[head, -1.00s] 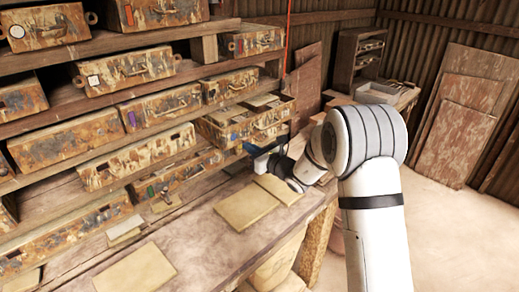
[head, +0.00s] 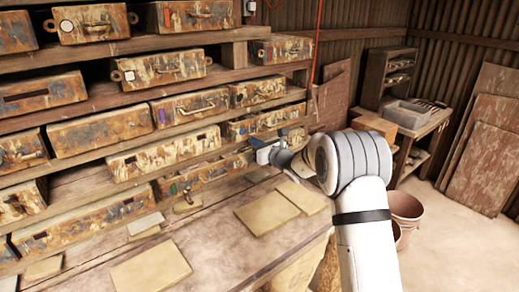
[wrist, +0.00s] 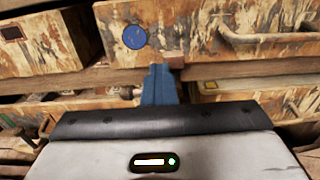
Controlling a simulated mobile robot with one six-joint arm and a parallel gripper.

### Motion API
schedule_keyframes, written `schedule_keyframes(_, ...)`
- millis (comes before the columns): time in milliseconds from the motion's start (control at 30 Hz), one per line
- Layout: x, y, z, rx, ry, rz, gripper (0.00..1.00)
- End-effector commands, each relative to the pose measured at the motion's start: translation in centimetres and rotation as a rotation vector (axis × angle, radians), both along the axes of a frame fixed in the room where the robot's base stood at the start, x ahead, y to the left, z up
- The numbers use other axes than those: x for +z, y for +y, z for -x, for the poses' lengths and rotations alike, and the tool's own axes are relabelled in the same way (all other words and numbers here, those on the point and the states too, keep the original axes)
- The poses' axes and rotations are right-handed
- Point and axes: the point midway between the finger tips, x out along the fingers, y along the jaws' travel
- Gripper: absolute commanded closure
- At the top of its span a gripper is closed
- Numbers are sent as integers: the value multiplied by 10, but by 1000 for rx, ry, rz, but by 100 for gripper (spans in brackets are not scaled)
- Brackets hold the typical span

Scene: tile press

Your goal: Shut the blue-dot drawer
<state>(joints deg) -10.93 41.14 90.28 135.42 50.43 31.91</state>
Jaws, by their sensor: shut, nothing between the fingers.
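The blue-dot drawer (head: 268,121) is a rusty, paint-worn metal drawer at the right end of a shelf row. Its front looks about in line with its neighbours, and its inside does not show. In the wrist view its front (wrist: 205,42) fills the upper middle, with the round blue dot (wrist: 135,37) at left and a bar handle (wrist: 268,38) at right. My gripper (head: 262,146) is shut and empty. In the wrist view its blue fingers (wrist: 163,68) are at the front's lower edge, right of the dot; I cannot tell whether they touch.
Similar drawers fill the shelves at left. Flat tiles (head: 268,212) lie on the wooden bench (head: 215,245).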

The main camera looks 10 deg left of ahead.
Motion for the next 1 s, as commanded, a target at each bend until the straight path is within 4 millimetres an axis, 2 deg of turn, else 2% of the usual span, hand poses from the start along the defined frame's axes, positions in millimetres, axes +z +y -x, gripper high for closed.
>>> schedule_keyframes(33, 9, 1, -2, 0, -15, -7, 100)
schedule_keyframes(300, 11, -6, -3, -8, -18, -10, 100)
schedule_keyframes(467, 9, -16, 3, -10, -18, -10, 100)
schedule_keyframes(567, 5, -28, 14, -10, -14, -9, 100)
schedule_keyframes(800, 3, -65, 55, -5, -9, -5, 100)
schedule_keyframes(1000, 3, -90, 82, -4, -7, -4, 100)
